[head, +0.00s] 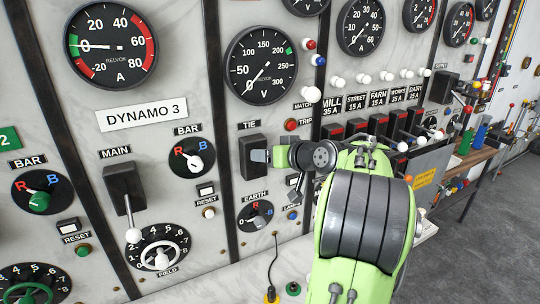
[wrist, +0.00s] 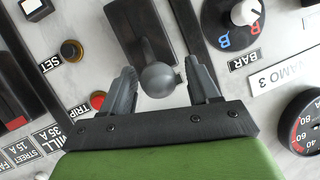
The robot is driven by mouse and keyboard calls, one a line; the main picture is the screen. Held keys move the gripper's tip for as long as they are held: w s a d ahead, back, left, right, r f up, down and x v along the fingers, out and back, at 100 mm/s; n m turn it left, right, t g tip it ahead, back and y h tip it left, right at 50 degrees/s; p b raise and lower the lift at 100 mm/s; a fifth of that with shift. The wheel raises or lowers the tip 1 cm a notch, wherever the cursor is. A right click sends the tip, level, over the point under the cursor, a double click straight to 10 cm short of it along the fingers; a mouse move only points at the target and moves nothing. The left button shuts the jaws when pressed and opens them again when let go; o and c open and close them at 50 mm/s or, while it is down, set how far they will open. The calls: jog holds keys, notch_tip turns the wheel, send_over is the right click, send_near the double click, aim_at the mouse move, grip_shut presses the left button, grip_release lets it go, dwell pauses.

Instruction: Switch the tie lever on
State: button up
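The tie switch (head: 250,143) is a black box under the TIE label on the grey panel in the head view. In the wrist view its black housing (wrist: 140,22) is at the top, with a short lever ending in a grey ball knob (wrist: 158,80) that points toward the camera. My gripper (head: 270,156) is right at the switch in the head view and hides the lever there. In the wrist view my gripper (wrist: 161,86) has one finger on each side of the ball, with small gaps visible, so it is open around the knob.
The MAIN lever (head: 131,210) hangs down at left. The BAR selector (head: 192,157) and EARTH selector (head: 256,215) are close by. The red TRIP button (wrist: 98,100) lies near a finger. Feeder switches (head: 375,127) line the panel at right, behind my arm.

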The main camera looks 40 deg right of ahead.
jog(key=v, duration=1.5)
jog(key=shift+s+r+p, duration=0.2)
jog(key=shift+s+p, duration=0.15)
